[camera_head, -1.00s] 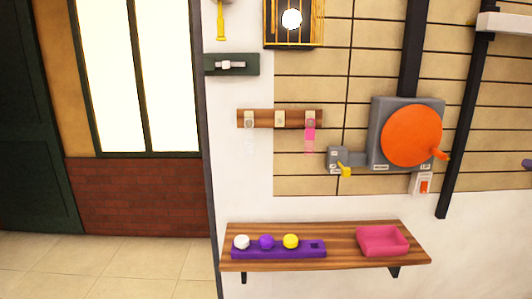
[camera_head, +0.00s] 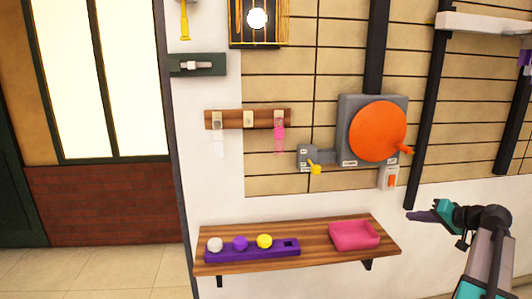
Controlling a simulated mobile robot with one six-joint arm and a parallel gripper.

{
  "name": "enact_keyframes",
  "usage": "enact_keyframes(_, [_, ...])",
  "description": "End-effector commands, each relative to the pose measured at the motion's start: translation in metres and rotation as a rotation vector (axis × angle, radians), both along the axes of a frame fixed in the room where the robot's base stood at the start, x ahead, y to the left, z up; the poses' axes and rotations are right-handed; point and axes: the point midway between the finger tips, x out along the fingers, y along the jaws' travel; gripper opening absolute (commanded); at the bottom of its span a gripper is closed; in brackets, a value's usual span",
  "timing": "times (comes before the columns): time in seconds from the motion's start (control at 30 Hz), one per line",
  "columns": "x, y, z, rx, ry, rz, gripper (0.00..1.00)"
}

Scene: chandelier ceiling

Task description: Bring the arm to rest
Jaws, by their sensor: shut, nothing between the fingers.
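My gripper (camera_head: 418,215) is at the right of the head view, at the end of my grey and teal arm. Its fingers are dark purple and point left. It is shut and empty, in front of the white lower wall and apart from everything on it. The lower part of my arm runs out of the bottom right of the view.
A wooden shelf (camera_head: 210,262) left of my gripper bears a purple holder (camera_head: 265,252) with white, purple and yellow balls, and a pink tray (camera_head: 354,236). Above are an orange disc (camera_head: 377,131), a grey box with a yellow lever (camera_head: 315,168) and a hook rack (camera_head: 233,119).

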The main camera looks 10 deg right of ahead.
Motion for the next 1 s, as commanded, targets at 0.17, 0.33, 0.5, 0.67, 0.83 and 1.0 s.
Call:
enact_keyframes(0.17, [0.018, 0.05, -0.076, 0.035, 0.116, 0.048, 0.0])
enact_keyframes(0.33, [0.025, 0.096, -0.141, 0.053, 0.224, 0.09, 0.0])
enact_keyframes(0.5, [0.025, 0.142, -0.2, 0.061, 0.329, 0.132, 0.0])
enact_keyframes(0.67, [0.018, 0.186, -0.253, 0.059, 0.427, 0.176, 0.0])
enact_keyframes(0.83, [0.003, 0.233, -0.308, 0.049, 0.535, 0.224, 0.0])
enact_keyframes(1.0, [-0.021, 0.28, -0.36, 0.028, 0.647, 0.277, 0.0])
